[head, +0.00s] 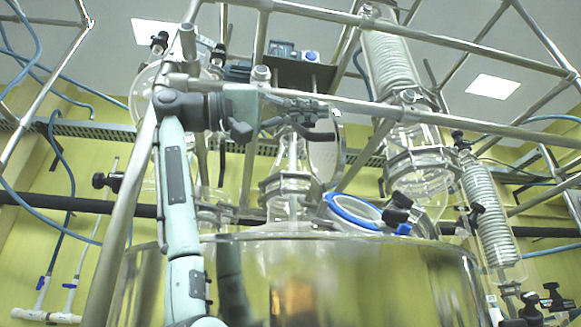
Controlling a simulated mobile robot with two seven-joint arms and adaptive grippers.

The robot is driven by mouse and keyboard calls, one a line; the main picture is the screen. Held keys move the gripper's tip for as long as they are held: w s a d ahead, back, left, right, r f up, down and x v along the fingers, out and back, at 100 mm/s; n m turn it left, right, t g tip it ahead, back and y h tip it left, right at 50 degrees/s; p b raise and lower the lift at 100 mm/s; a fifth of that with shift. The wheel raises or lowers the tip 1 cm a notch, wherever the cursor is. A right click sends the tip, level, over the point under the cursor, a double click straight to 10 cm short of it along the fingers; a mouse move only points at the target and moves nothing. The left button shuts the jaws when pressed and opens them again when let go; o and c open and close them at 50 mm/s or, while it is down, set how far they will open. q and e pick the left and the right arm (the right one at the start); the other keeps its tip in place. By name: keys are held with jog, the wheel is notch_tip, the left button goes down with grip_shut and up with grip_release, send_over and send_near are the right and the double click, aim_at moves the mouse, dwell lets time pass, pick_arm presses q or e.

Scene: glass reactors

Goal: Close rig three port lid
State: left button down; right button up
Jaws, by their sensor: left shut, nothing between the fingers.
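A large glass reactor vessel (400,265) fills the lower middle of the head view. The port (354,211) on its top right has a blue ring and is uncovered. A round grey disc, which looks like the port lid (327,163), stands nearly upright at the port's left, swung open. My left arm rises from the bottom, and my left gripper (325,125) is shut and empty beside the lid's upper edge. I cannot tell whether it touches the lid. My right gripper is not in view.
Metal frame bars (400,35) cross above and around the vessel. A glass neck (290,180) stands left of the lid. Coiled condensers (390,60) hang at the right. A black clamp knob (402,201) sits at the port's right.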

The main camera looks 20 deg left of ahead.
pick_arm(q)
jog(key=shift+w+d, duration=0.15)
jog(key=shift+d, duration=0.05)
jog(key=shift+d+r, duration=0.1)
